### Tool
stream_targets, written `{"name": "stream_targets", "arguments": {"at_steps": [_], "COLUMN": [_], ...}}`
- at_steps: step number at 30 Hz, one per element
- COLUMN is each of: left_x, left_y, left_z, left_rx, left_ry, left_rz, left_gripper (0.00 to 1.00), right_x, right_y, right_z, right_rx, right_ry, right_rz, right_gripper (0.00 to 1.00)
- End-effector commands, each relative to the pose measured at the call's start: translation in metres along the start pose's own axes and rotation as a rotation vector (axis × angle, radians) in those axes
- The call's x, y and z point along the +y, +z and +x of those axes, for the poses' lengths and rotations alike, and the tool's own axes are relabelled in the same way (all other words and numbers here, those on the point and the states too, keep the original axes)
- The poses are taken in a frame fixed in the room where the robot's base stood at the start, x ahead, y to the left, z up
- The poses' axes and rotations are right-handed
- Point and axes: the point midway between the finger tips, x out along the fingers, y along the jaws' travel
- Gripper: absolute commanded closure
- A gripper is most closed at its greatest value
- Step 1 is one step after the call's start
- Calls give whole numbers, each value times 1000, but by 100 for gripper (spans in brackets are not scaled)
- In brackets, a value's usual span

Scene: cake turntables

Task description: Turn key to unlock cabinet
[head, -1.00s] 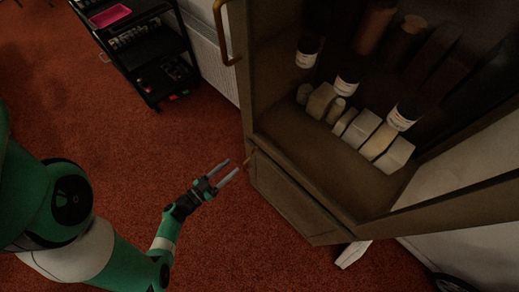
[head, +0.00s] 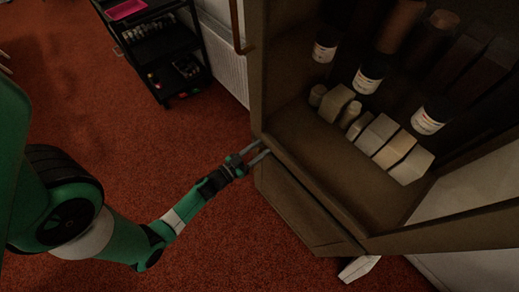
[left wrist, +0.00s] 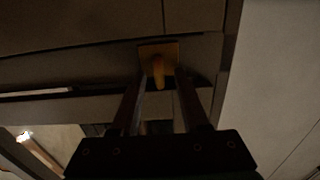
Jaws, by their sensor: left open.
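The brown wooden cabinet (head: 305,215) stands right of centre in the head view, with a closed lower front panel. A small brass key-like piece (left wrist: 158,68) sticks out of a brass plate on the cabinet front in the left wrist view. My left gripper (head: 263,150) is open at the cabinet's left front edge. In the left wrist view its two fingers (left wrist: 160,80) lie on either side of the brass piece, which shows between their tips. Whether they touch it, I cannot tell. In the head view the gripper hides this piece. My right gripper is not in view.
Cabinet shelves hold pale blocks (head: 380,135) and labelled bottles (head: 428,121). A black cart (head: 160,45) stands at the back left. The red carpet (head: 90,110) is clear around my left arm.

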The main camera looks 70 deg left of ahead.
Motion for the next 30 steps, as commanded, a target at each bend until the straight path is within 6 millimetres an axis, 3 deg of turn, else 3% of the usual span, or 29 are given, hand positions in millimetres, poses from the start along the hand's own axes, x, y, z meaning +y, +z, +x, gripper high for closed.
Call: {"name": "stream_targets", "arguments": {"at_steps": [4,12,30], "left_x": [0,0,1], "left_y": [0,0,0], "left_z": [0,0,0], "left_rx": [0,1,1], "left_ry": [0,0,0], "left_rz": [0,0,65], "left_gripper": [55,100,100], "right_x": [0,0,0], "right_y": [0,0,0], "right_z": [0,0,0], "right_rx": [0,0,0], "right_ry": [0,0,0], "right_rz": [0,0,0], "right_gripper": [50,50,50]}}
